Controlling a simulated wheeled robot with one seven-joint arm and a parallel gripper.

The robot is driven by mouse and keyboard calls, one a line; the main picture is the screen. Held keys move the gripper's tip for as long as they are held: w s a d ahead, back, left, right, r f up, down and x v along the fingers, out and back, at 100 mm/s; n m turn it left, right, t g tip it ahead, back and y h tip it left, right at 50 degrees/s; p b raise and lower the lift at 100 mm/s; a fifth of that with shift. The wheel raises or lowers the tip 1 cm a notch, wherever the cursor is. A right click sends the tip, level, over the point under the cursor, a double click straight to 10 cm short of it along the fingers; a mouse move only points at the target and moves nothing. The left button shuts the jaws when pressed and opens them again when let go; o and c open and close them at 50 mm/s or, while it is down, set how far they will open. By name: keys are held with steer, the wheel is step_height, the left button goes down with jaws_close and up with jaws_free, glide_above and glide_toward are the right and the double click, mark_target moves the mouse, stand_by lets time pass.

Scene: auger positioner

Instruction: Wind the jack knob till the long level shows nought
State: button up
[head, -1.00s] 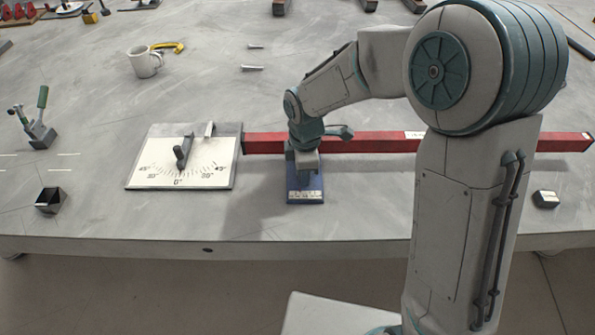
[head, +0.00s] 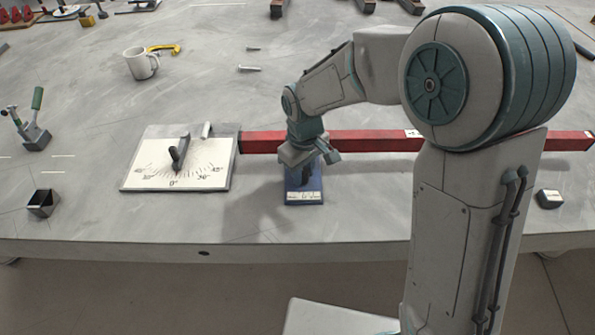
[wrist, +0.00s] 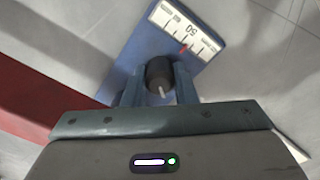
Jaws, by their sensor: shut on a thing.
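The jack is a blue block (head: 290,184) with a white scale strip on its front edge. In the wrist view its scale (wrist: 190,30) shows a "50" and a red mark close to it. My gripper (wrist: 160,84) is shut on the dark round knob (wrist: 159,70), one finger on each side; a pale pin shows on the knob. In the head view my gripper (head: 305,166) hides the knob. The long level is a red bar (head: 375,141) running left to right behind the jack; its reading is too small to tell.
A white angle board (head: 205,178) with a dark pointer lies left of the jack. A small black open box (head: 43,203), a green-handled clamp (head: 36,130), a white mug (head: 142,62) and a small dark block (head: 549,199) stand apart. The table front is mostly clear.

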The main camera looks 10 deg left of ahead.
mark_target(303, 171)
steer(key=m, duration=0.5)
steer(key=shift+s+d+f+m+b, duration=0.1)
steer(key=shift+s+f+m+b, duration=0.05)
steer(key=shift+s+m+b, duration=0.2)
steer(key=m, duration=0.4)
steer(key=shift+m, duration=0.25)
steer(key=o, duration=1)
steer(key=shift+w, duration=0.1)
steer(key=shift+r, duration=0.25)
step_height(303, 171, up, 14)
steer(key=p, duration=0.1)
steer(key=shift+f, duration=0.2)
